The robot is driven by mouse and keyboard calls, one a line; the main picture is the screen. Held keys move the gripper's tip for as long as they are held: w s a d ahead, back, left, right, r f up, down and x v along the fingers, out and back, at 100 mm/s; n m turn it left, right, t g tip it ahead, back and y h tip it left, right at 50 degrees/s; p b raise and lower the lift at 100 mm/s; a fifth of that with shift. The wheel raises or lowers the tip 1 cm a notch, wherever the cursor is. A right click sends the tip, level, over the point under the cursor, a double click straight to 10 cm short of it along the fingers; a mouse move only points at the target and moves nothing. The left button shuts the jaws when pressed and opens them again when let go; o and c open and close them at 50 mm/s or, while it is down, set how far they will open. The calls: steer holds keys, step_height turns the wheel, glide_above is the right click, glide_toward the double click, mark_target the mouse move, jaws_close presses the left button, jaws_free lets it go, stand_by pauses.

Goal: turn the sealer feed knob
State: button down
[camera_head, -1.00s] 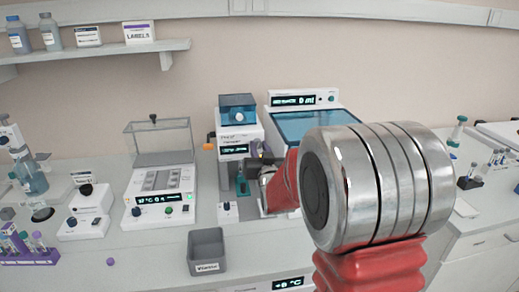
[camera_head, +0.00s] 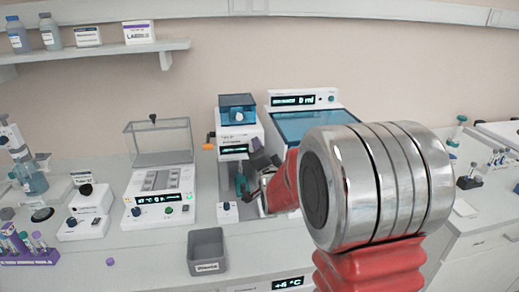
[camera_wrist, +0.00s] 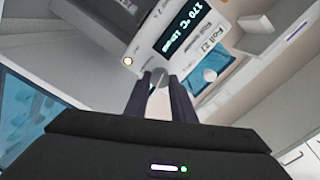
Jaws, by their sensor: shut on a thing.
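The sealer (camera_head: 234,142) is a white upright machine with a blue top and a small lit display, at the middle of the counter in the head view. In the wrist view its tilted front panel (camera_wrist: 190,15) fills the upper middle. My gripper (camera_wrist: 160,82) is at this panel, its two dark fingers shut on a small grey rounded knob (camera_wrist: 160,76) below the display. The fingers hide most of the knob. In the head view my gripper (camera_head: 257,162) is tilted at the sealer's front right, and the knob is hidden there.
An orange knob (camera_head: 209,140) sticks out at the sealer's left. A teal-topped machine (camera_head: 303,122) stands close on the right, partly behind my arm. A grey bin (camera_head: 207,252) stands in front, and a heater block (camera_head: 160,205) stands to the left.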

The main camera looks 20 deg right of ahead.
steer(key=shift+d+f+m, duration=0.1)
steer(key=shift+f+m, duration=0.05)
steer(key=shift+m, duration=1.25)
steer(key=c, duration=1.5)
jaws_free()
steer(key=s+a, duration=0.1)
steer(key=s, duration=0.3)
steer(key=s+a, duration=0.1)
steer(key=s, duration=0.8)
steer(key=shift+s+a, duration=0.3)
steer(key=shift+a, duration=0.1)
